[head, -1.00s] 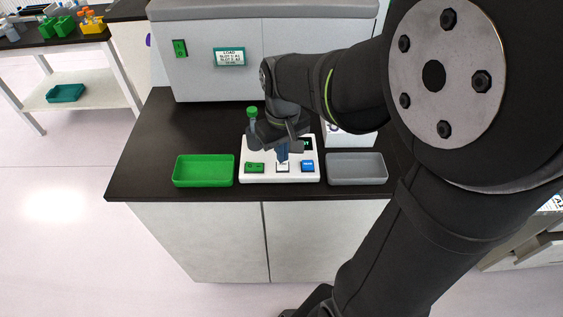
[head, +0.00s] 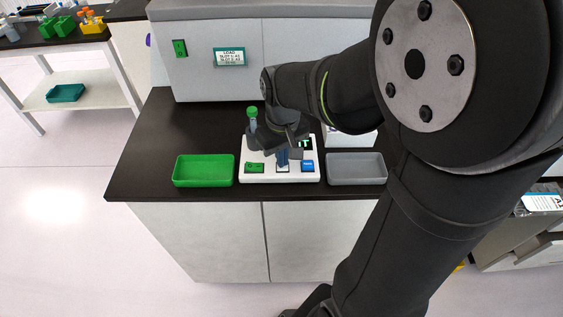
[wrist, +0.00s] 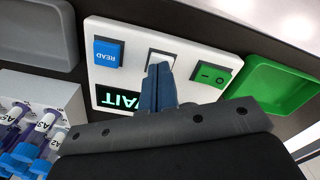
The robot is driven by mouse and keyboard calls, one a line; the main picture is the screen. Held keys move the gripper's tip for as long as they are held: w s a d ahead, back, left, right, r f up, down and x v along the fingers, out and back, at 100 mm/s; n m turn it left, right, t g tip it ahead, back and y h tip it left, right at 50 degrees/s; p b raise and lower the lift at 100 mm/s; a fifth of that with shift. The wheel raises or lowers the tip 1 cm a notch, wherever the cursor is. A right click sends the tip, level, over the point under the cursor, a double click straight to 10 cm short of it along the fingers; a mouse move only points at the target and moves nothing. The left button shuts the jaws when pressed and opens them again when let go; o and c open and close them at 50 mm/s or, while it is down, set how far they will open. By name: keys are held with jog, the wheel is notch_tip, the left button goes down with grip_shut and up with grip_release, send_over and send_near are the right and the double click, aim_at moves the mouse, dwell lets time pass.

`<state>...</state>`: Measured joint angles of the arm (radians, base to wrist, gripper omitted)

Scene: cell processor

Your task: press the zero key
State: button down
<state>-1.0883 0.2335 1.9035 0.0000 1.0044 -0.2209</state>
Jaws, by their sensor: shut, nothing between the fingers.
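A white control panel (head: 247,147) stands on the dark bench. It has a green key (head: 254,168) on the left, a white key (head: 283,169) in the middle and a blue key (head: 307,166) on the right. The wrist view shows the blue key (wrist: 108,53) marked READ, the white key (wrist: 161,57) with no readable label, and the green key (wrist: 209,74). A display (wrist: 119,101) reads WAIT. My gripper (head: 282,162) is shut and empty, its blue fingertips (wrist: 157,67) at the white key, partly covering it. Whether they touch it I cannot tell.
A green tray (head: 203,183) lies left of the panel and a grey tray (head: 356,180) right of it. A green-capped tube (head: 252,113) stands behind the panel. A rack of capped tubes (wrist: 30,140) is near my gripper. A large grey machine (head: 205,85) stands behind.

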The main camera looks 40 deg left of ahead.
jog(key=shift+r, duration=0.8)
jog(key=shift+r, duration=0.1)
jog(key=shift+r, duration=2.45)
jog(key=shift+f, duration=0.1)
